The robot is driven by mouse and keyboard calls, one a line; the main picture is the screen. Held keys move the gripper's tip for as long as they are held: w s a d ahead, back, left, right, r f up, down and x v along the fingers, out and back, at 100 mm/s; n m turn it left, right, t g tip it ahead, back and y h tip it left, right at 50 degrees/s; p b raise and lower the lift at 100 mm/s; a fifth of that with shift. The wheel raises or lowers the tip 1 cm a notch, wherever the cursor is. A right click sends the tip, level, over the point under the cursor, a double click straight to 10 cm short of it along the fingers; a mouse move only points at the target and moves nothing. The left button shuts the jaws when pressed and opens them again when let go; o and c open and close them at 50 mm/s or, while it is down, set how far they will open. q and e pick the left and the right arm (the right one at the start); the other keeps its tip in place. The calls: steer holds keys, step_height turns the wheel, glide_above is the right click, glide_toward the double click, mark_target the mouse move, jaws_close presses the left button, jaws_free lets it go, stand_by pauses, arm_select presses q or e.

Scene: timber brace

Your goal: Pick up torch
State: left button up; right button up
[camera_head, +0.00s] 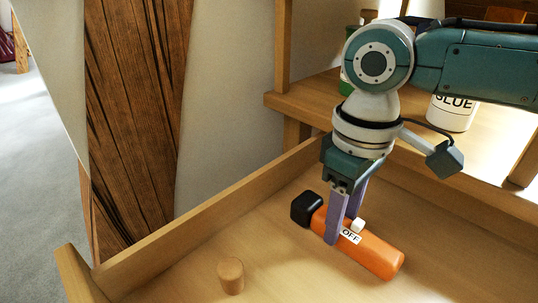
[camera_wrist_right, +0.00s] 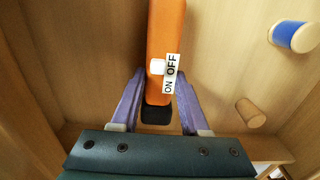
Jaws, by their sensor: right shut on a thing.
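The torch (camera_head: 375,252) is an orange stick with a black end, a white switch and an OFF label. It lies in the wooden drawer or tray (camera_head: 180,227), its black end towards the back left. My right gripper (camera_head: 339,226) comes down from above, with its purple fingers on either side of the torch near the label, shut on it. In the right wrist view the torch (camera_wrist_right: 166,40) runs between the fingers (camera_wrist_right: 157,100), and its ON/OFF label shows. I cannot tell whether the torch is lifted off the tray floor. My left gripper is not in view.
A wooden peg (camera_head: 231,276) stands on the tray floor left of the torch. The right wrist view also shows a blue and white round thing (camera_wrist_right: 294,36). A white GLUE container (camera_head: 452,114) stands on the shelf (camera_head: 310,100) behind. Raised walls border the tray.

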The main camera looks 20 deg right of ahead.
jaws_close()
steer(key=shift+r, duration=0.15)
